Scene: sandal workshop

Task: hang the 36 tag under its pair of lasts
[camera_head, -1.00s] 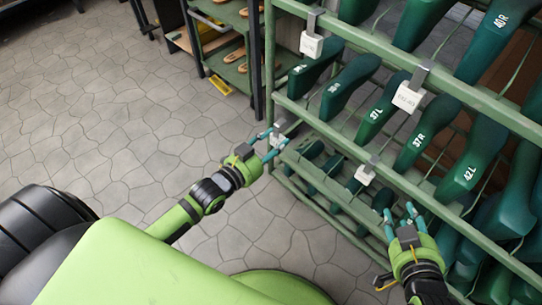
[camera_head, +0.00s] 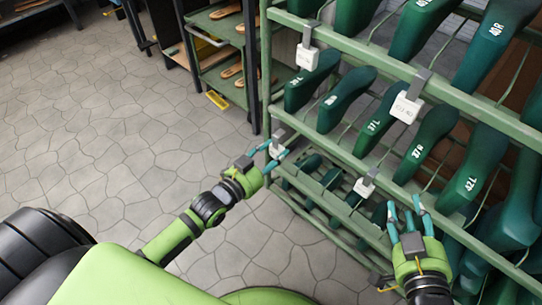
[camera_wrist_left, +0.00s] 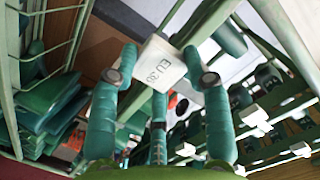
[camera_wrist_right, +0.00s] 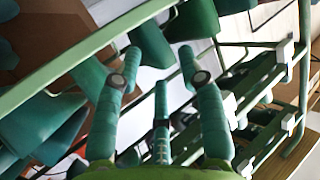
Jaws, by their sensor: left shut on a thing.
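My left gripper (camera_head: 273,154) is shut on a small white tag (camera_head: 278,152) with a grey hook on top. In the left wrist view the tag (camera_wrist_left: 160,62) sits between the fingertips and reads EU with a number I cannot surely read. It is close to the left end of the green rack's middle rail (camera_head: 345,158); whether the hook touches the rail is unclear. Two green lasts, (camera_head: 312,80) and (camera_head: 346,98), stand above this part of the rail, their numbers too small to read. My right gripper (camera_head: 405,216) is open and empty beside the lower rack.
Other white tags hang on the upper rail (camera_head: 307,58) and (camera_head: 406,108), and one on the middle rail (camera_head: 365,187). Lasts marked 37 R (camera_head: 426,142) and 42 L (camera_head: 472,173) stand further right. A shelf with sandals (camera_head: 222,35) stands behind left. The floor at left is clear.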

